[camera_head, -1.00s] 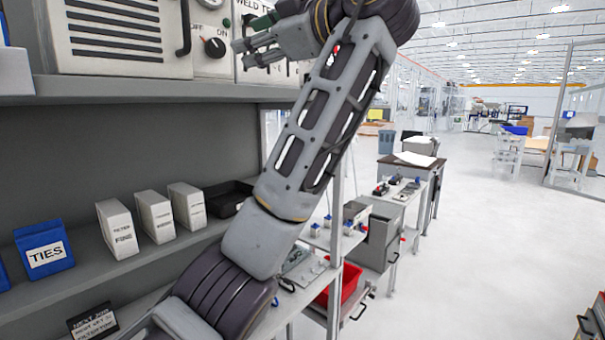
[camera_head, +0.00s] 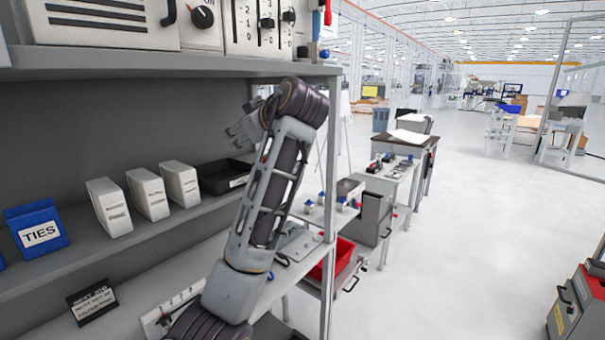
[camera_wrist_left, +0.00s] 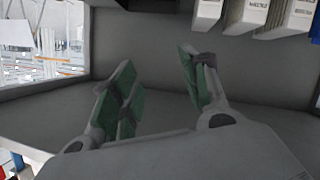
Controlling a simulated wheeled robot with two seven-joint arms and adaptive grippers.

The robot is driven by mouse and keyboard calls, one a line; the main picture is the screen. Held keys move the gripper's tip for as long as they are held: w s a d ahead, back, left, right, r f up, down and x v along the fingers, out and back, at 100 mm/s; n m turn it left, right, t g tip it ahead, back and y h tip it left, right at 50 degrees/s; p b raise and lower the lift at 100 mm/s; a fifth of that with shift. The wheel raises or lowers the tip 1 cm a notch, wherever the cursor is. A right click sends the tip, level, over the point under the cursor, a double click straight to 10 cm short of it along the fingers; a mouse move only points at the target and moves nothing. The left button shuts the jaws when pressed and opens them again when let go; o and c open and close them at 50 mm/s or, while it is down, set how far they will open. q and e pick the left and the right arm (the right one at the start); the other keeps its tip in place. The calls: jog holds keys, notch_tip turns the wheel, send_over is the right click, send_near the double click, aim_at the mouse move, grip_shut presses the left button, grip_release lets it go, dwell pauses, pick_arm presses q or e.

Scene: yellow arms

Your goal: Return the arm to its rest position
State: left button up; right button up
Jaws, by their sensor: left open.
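My left arm rises from the bottom of the head view and bends at an elbow near the shelf's right end. My left gripper (camera_head: 238,130) is small and partly behind the arm in that view, near the black tray and below the upper shelf. In the left wrist view the gripper (camera_wrist_left: 155,88) has its green-padded fingers spread apart with nothing between them. A grey shelf surface lies behind the fingers there. My right gripper is in neither view.
The shelf (camera_head: 75,262) holds a blue TIES bin (camera_head: 37,228), white boxes (camera_head: 148,193) and a black tray (camera_head: 222,177). The upper shelf edge (camera_head: 180,66) overhangs them. A red bin (camera_head: 338,258) stands low to the right.

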pick_arm(q)
jog(key=s+a+f+m+g+h, duration=0.1)
jog(key=s+a+f+m+h, duration=0.15)
jog(key=f, duration=1.05)
jog(key=s+a+f+m+g+h, duration=0.1)
jog(key=a+f+m, duration=0.15)
jog(key=f, duration=0.95)
jog(key=s+a+f+m+g+h, duration=0.1)
jog(key=s+a+f+m+h, duration=0.15)
jog(key=f, duration=1.05)
jog(key=s+f+m+g+h, duration=0.1)
jog(key=s+f+m+g, duration=0.15)
jog(key=s+f, duration=0.9)
jog(key=s+f+m+g+h, duration=0.1)
jog(key=s+f+m, duration=0.25)
jog(key=s, duration=0.55)
jog(key=s+f+m+g+h, duration=0.15)
jog(key=s+f, duration=0.25)
jog(key=s, duration=0.4)
notch_tip(320, 180, down, 33)
jog(key=s, duration=0.3)
jog(key=s+a+f+g, duration=0.1)
jog(key=s+a+f, duration=0.1)
jog(key=s+f, duration=0.8)
jog(key=s+a+f, duration=0.2)
jog(key=s+f, duration=0.8)
jog(key=s, duration=0.2)
jog(key=shift+s+a+g, duration=0.15)
jog(key=shift+a+g, duration=0.2)
jog(key=shift+g, duration=0.05)
